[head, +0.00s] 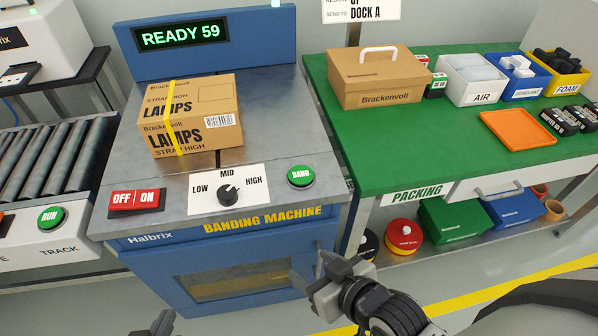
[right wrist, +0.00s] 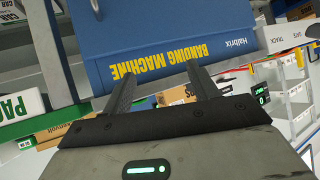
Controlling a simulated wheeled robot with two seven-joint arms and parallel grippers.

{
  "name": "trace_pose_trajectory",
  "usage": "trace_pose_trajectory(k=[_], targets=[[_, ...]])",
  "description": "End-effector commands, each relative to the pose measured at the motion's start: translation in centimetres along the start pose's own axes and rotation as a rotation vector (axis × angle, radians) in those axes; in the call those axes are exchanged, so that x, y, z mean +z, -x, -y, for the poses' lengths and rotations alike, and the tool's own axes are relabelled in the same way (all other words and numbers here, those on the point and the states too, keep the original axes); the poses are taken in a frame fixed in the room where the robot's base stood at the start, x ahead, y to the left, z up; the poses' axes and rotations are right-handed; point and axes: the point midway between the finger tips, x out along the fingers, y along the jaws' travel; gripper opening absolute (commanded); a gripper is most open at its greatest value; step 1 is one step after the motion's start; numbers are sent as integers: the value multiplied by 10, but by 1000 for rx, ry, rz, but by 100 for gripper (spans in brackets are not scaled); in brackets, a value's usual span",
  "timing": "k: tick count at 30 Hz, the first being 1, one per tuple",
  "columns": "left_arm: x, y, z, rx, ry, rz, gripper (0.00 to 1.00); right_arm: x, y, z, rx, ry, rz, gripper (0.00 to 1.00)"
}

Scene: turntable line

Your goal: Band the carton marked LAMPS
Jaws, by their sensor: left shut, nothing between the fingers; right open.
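The LAMPS carton (head: 190,115) sits on the metal top of the banding machine (head: 275,190), with a yellow band (head: 173,130) around it near its left side. The carton also reads STRAP HIGH. The display (head: 181,36) reads READY 59. The strap knob (head: 229,194) has its white mark up and right, toward HIGH. The green BAND button (head: 301,176) and red OFF/ON switch (head: 137,200) are on the front edge. My right gripper (head: 309,270) is open and empty in front of the machine; it also shows in the right wrist view (right wrist: 160,88). My left gripper (head: 164,318) is shut, partly cut off at the bottom.
A roller track (head: 50,160) with a RUN button (head: 51,217) adjoins on the left. The green packing table (head: 400,150) on the right bears a Brackenvolt carton (head: 378,82), an AIR bin (head: 470,82) and an orange tray (head: 517,128). Bins and rolls stand on its lower shelf.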

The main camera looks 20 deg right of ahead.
Motion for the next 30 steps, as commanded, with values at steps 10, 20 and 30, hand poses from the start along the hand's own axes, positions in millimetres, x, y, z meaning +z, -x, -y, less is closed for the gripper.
trace_pose_trajectory(k=[10, 20, 30], targets=[[0, 0, 0, 0, 0, 1, 0, 0, 0, 0, 0, 0, -1, 59], [0, 0, 0, 0, 0, 1, 0, -1, 0, 0, 0, 0, -1, 0], [0, 0, 0, 0, 0, 1, 0, -1, 0, 0, 0, 0, -1, 0]])
